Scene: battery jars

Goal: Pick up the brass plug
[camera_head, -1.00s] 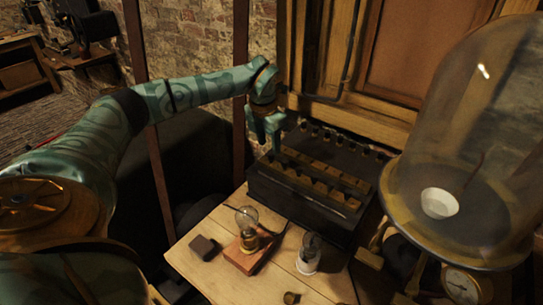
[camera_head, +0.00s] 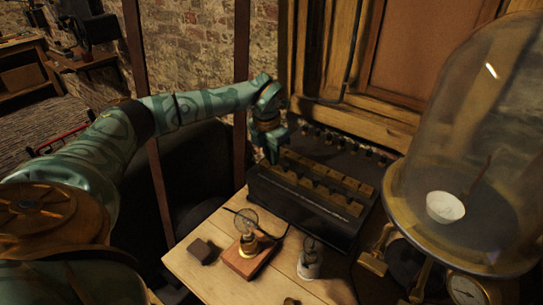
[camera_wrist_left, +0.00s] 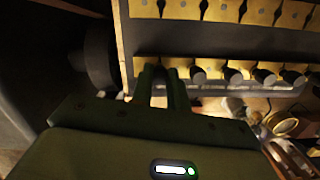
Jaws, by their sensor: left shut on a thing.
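A long dark box (camera_head: 300,207) with rows of brass blocks (camera_head: 325,184) on top stands at the back of the table. My left gripper (camera_head: 271,156) is at the box's left end, pointing down. In the left wrist view its two fingers (camera_wrist_left: 165,84) are close together at the left end of a row of dark-topped plugs (camera_wrist_left: 233,75) set along a brass strip. The gripper is shut on a plug there. The fingers hide most of it, so its brass cannot be made out. My right gripper is not in view.
A bulb on a wooden base (camera_head: 246,245), a dark block (camera_head: 201,250) and a small glass jar (camera_head: 310,258) stand on the table (camera_head: 225,278) in front of the box. A large glass bell jar (camera_head: 470,130) stands at right. A wooden panel rises behind.

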